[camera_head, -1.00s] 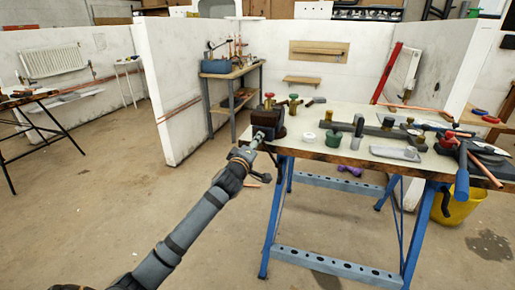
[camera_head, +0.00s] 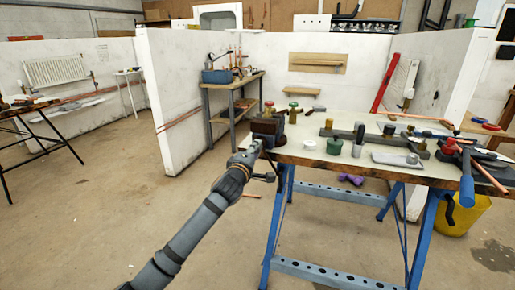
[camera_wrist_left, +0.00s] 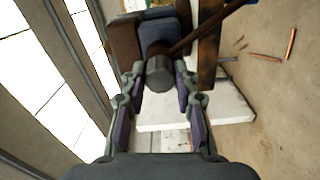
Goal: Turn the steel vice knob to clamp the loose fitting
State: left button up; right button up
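The dark vice (camera_head: 268,126) sits at the near left corner of the workbench. Its round grey steel knob (camera_wrist_left: 159,74) shows in the left wrist view, with a dark bar (camera_wrist_left: 205,28) beside it reaching up to the right. My left gripper (camera_head: 256,149) is at the near side of the vice. In the wrist view its two fingers (camera_wrist_left: 160,90) stand on either side of the knob, with a narrow gap seeming to show at each side. Which piece is the loose fitting, and whether it is in the jaws, I cannot tell. My right gripper is not in view.
A yellow bucket (camera_head: 465,215) stands at right. The floor at left is clear.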

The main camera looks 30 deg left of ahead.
pick_arm(q)
grip_shut()
jog(key=m+p, duration=1.1)
jog(key=m, duration=0.7)
jog(key=shift+r+m, duration=0.15)
jog(key=shift+m, duration=0.15)
jog(key=shift+o, duration=2.3)
grip_release()
jog(key=shift+f, duration=0.35)
jog(key=shift+o, duration=0.7)
jog(key=shift+r, duration=0.15)
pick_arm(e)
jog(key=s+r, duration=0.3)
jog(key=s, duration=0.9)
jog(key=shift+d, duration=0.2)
